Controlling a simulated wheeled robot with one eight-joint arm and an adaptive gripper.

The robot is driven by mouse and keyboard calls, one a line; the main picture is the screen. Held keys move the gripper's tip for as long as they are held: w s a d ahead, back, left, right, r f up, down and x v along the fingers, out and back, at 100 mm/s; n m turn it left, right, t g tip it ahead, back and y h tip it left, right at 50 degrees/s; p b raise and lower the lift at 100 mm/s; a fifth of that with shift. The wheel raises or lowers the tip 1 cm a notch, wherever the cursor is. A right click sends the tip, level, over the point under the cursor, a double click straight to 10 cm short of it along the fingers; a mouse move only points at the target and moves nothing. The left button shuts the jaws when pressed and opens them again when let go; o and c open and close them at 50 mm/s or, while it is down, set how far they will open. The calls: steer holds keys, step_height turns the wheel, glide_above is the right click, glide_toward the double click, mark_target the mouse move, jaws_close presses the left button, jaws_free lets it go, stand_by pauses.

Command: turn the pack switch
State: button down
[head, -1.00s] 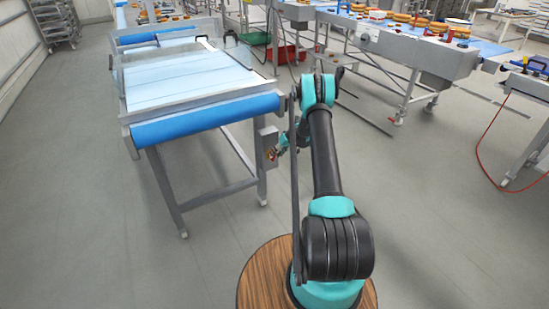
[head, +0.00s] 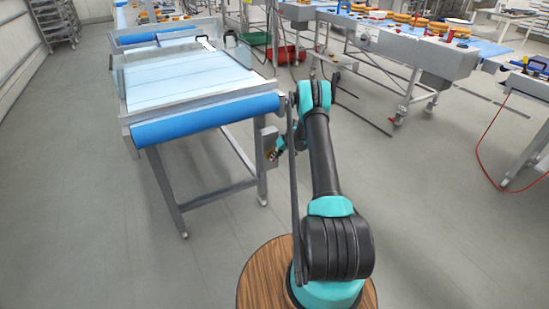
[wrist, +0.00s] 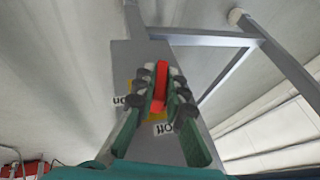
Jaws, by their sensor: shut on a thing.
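The pack switch is a red handle (wrist: 160,86) on a yellow plate (wrist: 156,115), set on a grey box (wrist: 128,60). In the wrist view its handle stands almost upright in the picture, leaning slightly. An "Off" label (wrist: 163,128) lies below it, and another label (wrist: 120,100), upside down and probably "on", lies to its left. My gripper (wrist: 163,85) is shut on the red handle, one finger on each side, hiding part of the plate. In the head view the box (head: 268,134) hangs on the conveyor's near right leg, with my gripper (head: 275,154) at it; the handle is too small to make out there.
A conveyor with a blue roller (head: 205,120) and clear covers stands left of my arm. Its frame leg (head: 262,180) is close to my gripper. Another line (head: 440,60) with food stands at the back right. The floor between is mostly clear.

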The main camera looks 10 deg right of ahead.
steer(key=shift+d, duration=0.1)
steer(key=shift+y, duration=0.9)
steer(key=c, duration=1.6)
jaws_free()
steer(key=shift+r, duration=0.1)
steer(key=v, duration=1.1)
steer(key=shift+w+d+r, duration=0.1)
steer(key=shift+d+r, duration=0.2)
steer(key=shift+r, duration=0.05)
steer(key=shift+r, duration=0.1)
